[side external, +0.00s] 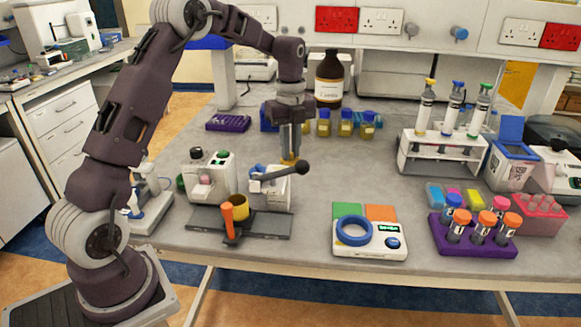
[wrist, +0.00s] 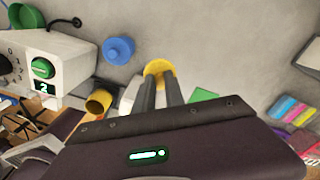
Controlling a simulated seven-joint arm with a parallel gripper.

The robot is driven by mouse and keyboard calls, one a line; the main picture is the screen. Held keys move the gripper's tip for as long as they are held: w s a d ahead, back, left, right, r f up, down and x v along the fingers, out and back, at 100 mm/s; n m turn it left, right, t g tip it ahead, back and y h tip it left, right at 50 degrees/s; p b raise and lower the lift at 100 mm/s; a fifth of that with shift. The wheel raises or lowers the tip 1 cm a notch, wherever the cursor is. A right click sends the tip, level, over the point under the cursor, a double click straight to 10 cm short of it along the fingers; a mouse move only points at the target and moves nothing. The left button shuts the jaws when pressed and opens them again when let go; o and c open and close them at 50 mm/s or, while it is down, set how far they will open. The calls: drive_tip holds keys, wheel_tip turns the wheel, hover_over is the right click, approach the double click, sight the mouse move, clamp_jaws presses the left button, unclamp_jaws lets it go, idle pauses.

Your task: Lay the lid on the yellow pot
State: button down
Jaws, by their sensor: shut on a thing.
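The yellow pot (side external: 238,206) stands on the dark plate (side external: 270,221) at the front of the bench; its open mouth shows in the wrist view (wrist: 98,102). My gripper (side external: 290,154) is shut on the yellow lid (side external: 288,161) and holds it above the bench, behind and to the right of the pot. In the wrist view the lid (wrist: 158,68) is a yellow disc at the fingertips. The lid and pot are apart. In the side view, the lid is partly hidden by a black ball-ended lever (side external: 302,167).
White devices (side external: 210,174) stand behind the pot, and an orange upright piece (side external: 228,222) is in front of it. A blue round piece (wrist: 118,50) lies near the lid. A scale (side external: 370,240) with a blue ring stands right. The bench between scale and tube rack (side external: 445,155) is clear.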

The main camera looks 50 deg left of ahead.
wheel_tip(320, 180, up, 10)
drive_tip(key=s+d, duration=0.2)
drive_tip(key=s, duration=1.6)
drive_tip(key=shift+w+f, duration=0.15)
drive_tip(key=shift+f, duration=1.75)
drive_tip(key=shift+w+f, duration=0.15)
drive_tip(key=shift+f, duration=1.8)
drive_tip(key=shift+w+f, duration=0.15)
drive_tip(key=shift+f, duration=1.75)
drive_tip(key=shift+f, duration=0.4)
drive_tip(key=c, duration=1)
unclamp_jaws()
drive_tip(key=shift+o, duration=0.2)
drive_tip(key=shift+w+r, duration=0.1)
drive_tip(key=shift+r, duration=0.05)
